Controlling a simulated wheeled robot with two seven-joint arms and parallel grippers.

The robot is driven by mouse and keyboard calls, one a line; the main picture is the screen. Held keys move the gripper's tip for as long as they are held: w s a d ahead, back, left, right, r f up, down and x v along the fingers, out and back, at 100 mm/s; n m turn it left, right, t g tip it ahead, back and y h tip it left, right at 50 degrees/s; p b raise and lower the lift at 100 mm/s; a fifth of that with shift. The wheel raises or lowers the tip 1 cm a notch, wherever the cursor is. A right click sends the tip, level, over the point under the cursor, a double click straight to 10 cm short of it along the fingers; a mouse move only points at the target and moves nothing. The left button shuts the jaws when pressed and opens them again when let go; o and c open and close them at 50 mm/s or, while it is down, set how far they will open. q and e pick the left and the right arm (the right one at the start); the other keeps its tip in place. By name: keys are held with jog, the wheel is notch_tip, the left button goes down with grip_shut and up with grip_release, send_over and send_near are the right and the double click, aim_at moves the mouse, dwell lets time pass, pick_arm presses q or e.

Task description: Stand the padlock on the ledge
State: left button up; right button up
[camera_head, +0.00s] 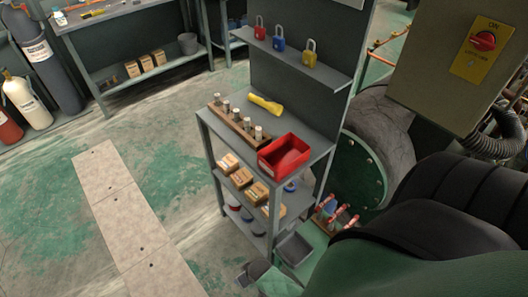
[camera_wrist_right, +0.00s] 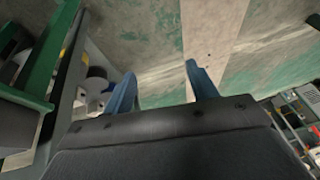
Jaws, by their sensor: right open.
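The ledge sticks out from a grey back panel above a workbench. My right gripper (camera_wrist_right: 160,73) shows in the right wrist view with its two blue fingers spread apart and nothing between them. It points toward the floor, away from the padlocks. Neither gripper shows in the head view, and my left gripper is in no view.
Below the ledge, the bench top (camera_head: 222,121) holds a red bin (camera_head: 284,154), a yellow torch (camera_head: 265,104) and a wooden rack (camera_head: 238,122) of small cylinders. A grey cabinet with a red switch (camera_head: 484,41) stands right. The floor (camera_head: 60,215) at left is open.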

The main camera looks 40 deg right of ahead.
jog(key=s+d+f+n+g+h, duration=0.1)
jog(key=s+d+f+g, duration=0.1)
jog(key=s, duration=0.8)
jog(key=shift+s+f+n+g, duration=0.3)
jog(key=shift+f+g, duration=0.2)
jog(key=shift+f, duration=0.2)
jog(key=shift+w, duration=0.1)
